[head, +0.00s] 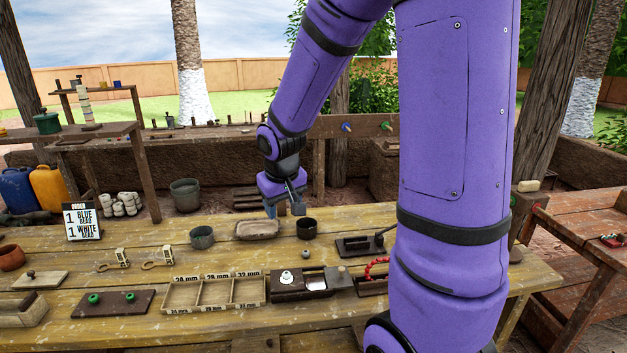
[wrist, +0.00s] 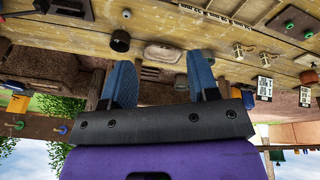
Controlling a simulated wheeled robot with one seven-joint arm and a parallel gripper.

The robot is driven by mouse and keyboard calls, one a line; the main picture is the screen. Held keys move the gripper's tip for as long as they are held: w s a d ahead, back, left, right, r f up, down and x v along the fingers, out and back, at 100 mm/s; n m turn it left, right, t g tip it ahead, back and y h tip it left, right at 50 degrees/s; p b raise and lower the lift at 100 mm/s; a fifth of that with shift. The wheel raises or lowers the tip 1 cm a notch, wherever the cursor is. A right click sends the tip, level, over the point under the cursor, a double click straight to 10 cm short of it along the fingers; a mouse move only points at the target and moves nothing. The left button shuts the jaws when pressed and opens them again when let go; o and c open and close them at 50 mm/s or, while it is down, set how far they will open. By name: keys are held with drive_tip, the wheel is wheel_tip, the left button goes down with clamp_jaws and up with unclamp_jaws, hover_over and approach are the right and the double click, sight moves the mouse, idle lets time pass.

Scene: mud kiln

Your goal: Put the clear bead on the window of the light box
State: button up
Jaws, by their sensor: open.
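The light box (head: 343,283) is a dark wooden box near the table's front, with a pale white window (head: 315,282). A small white knob-like piece stands on its left part. A small greyish round bead (head: 306,254) lies on the table behind the box; it also shows small at the top of the wrist view (wrist: 126,13). I cannot tell whether it is the clear one. My gripper (head: 284,209) is open with nothing between its blue fingers (wrist: 162,84). It hangs above the table's far edge, near the shallow tray and well behind the bead.
A shallow clay tray (head: 257,236), a dark cup (head: 306,236) and a grey cup (head: 202,244) stand behind the bead. A sorting tray (head: 213,307) lies left of the light box. A lever tool (head: 360,245) and red beads (head: 376,264) lie to the right.

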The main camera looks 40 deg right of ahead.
drive_tip(key=s+a+r+t, duration=0.1)
drive_tip(key=s+a+r, duration=0.2)
drive_tip(key=s+r, duration=0.2)
drive_tip(key=s+a+r+n+y, duration=0.1)
drive_tip(key=s+a+r, duration=0.2)
drive_tip(key=s+r, duration=0.3)
drive_tip(key=s+a+r+t, duration=0.1)
drive_tip(key=s+a+r, duration=0.1)
drive_tip(key=s+r, duration=0.3)
drive_tip(key=s, duration=0.4)
drive_tip(key=shift+s+a+r+n+t, duration=0.2)
drive_tip(key=shift+a+n+t, duration=0.1)
drive_tip(key=shift+a+n, duration=0.1)
